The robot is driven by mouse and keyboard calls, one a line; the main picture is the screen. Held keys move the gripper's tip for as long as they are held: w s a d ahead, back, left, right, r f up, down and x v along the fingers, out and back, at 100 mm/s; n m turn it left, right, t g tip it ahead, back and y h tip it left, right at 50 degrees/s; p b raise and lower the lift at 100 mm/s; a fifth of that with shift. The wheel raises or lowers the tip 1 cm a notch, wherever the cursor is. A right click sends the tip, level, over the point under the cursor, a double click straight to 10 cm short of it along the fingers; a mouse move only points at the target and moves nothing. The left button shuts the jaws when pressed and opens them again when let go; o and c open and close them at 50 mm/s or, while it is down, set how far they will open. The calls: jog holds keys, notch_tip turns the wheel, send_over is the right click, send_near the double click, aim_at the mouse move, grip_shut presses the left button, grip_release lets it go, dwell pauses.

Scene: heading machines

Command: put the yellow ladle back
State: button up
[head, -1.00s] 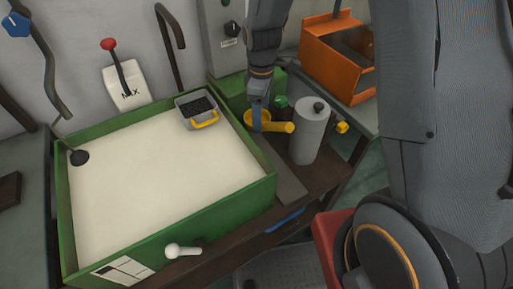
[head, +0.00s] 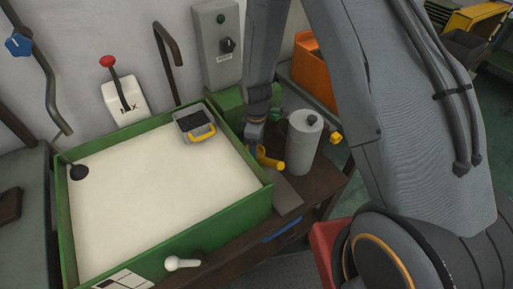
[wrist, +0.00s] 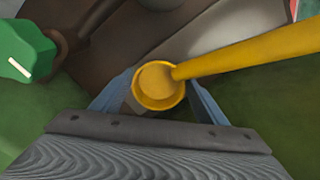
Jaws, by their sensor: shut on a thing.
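The yellow ladle (head: 270,163) is beside the green tray's right side in the head view, its handle pointing right toward the grey cylinder. In the wrist view the ladle's round cup (wrist: 158,87) sits between my two blue fingers, and its handle runs to the upper right. My gripper (head: 254,142) is shut on the ladle and points down. The arm hides part of the ladle in the head view. I cannot tell from these views whether the ladle touches the surface below.
The green tray (head: 64,215) of pale material fills the left, with a grey box (head: 194,126) at its far right corner. A grey cylinder (head: 303,148) stands close right of the ladle. An orange bin (head: 312,72) is behind. A brown shelf (head: 328,185) lies below.

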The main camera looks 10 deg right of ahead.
jog(key=shift+f, duration=0.2)
jog(key=shift+f, duration=0.1)
jog(key=o, duration=0.9)
jog(key=shift+o, duration=0.2)
notch_tip(320, 180, up, 12)
jog(key=b, duration=0.3)
jog(key=shift+r, duration=0.2)
